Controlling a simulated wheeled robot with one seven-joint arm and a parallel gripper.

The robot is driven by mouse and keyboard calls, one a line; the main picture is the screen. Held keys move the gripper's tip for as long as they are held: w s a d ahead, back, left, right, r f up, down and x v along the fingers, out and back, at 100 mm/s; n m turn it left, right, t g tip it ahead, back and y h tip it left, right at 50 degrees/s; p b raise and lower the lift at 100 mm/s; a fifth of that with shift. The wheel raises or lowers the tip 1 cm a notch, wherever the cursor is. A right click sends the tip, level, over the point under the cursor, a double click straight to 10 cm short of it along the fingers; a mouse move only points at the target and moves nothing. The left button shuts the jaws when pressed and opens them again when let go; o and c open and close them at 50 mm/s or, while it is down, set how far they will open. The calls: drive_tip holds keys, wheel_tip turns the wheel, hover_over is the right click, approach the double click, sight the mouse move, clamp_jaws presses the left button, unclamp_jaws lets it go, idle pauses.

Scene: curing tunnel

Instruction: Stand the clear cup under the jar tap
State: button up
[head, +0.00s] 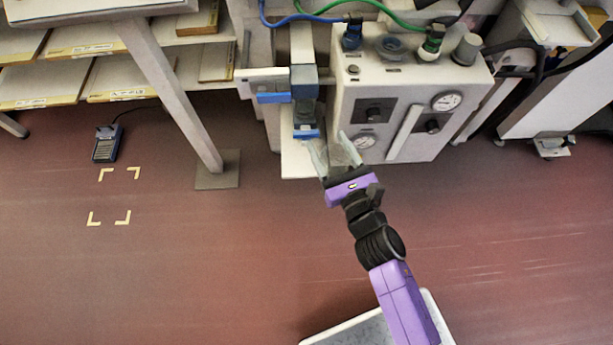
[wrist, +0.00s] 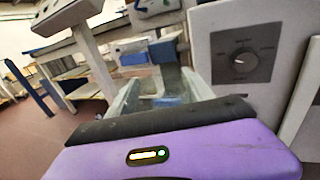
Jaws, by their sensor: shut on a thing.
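My gripper (head: 332,150) is in front of the machine's left side, its two pale fingers pointing away from me. In the wrist view the fingers are shut on a see-through thing, the clear cup (wrist: 157,100), which looks faint and bluish between them. I cannot make out its rim or its tilt. Just beyond is a blue-grey fitting with a clear lower part, apparently the jar (head: 305,108), with a blue piece at its foot (head: 306,132). A separate tap spout cannot be told. Whether the cup touches anything below is hidden.
A white ledge (head: 297,160) juts out below the jar. The white machine (head: 410,85) with dials stands close on the right. Floor with yellow corner marks (head: 124,217) is clear.

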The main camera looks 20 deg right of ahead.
wheel_tip(320, 180, down, 22)
drive_tip(key=s+r+b, duration=0.1)
drive_tip(key=s+b, duration=0.1)
drive_tip(key=b, duration=2.2)
drive_tip(key=w+f+b, duration=0.1)
drive_tip(key=w, duration=0.5)
drive_tip(key=w+f+b, duration=0.1)
drive_tip(key=w+b, duration=0.1)
drive_tip(key=w, duration=0.3)
drive_tip(key=w+a+f+b, duration=0.1)
drive_tip(key=w+f, duration=0.1)
drive_tip(key=w, duration=0.4)
drive_tip(key=shift+w, duration=0.3)
drive_tip(key=shift+f+b, duration=0.2)
drive_tip(key=shift+b, duration=0.2)
drive_tip(key=o, duration=1.3)
drive_tip(key=shift+o, duration=0.2)
